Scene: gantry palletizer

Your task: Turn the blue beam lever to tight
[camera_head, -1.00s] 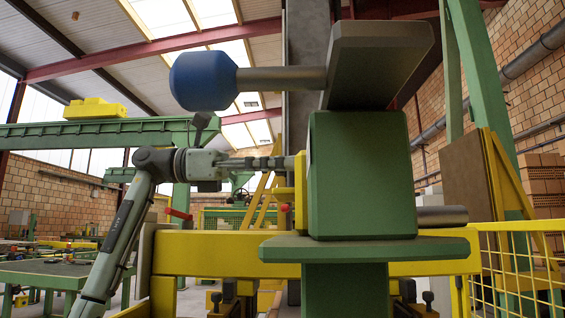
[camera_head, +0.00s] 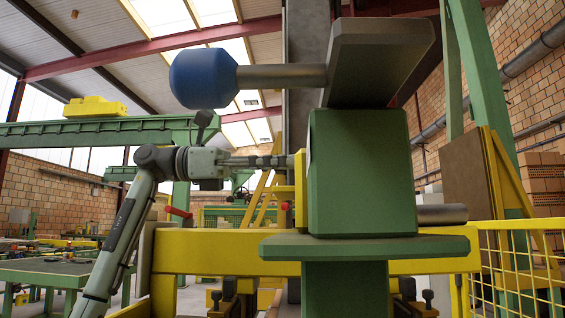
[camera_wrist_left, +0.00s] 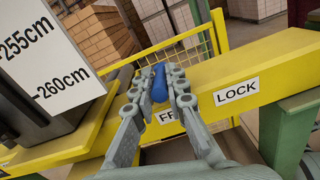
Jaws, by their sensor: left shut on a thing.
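In the left wrist view, a small blue lever (camera_wrist_left: 159,84) stands at the yellow beam (camera_wrist_left: 270,72), between the fingertips of my left gripper (camera_wrist_left: 161,76). The fingers are shut on it. A white LOCK label (camera_wrist_left: 237,91) is on the beam to the right. Another label (camera_wrist_left: 165,116), starting with "F", is partly hidden by the fingers. In the head view, my left gripper (camera_head: 285,162) reaches in from the left behind a green block (camera_head: 360,172), and the lever in it cannot be made out. My right gripper is not in view.
A large blue knob (camera_head: 203,79) on a grey rod stands close in the head view. A scale panel (camera_wrist_left: 50,55) stands at the left in the wrist view. Yellow mesh fencing (camera_head: 520,265) is at right.

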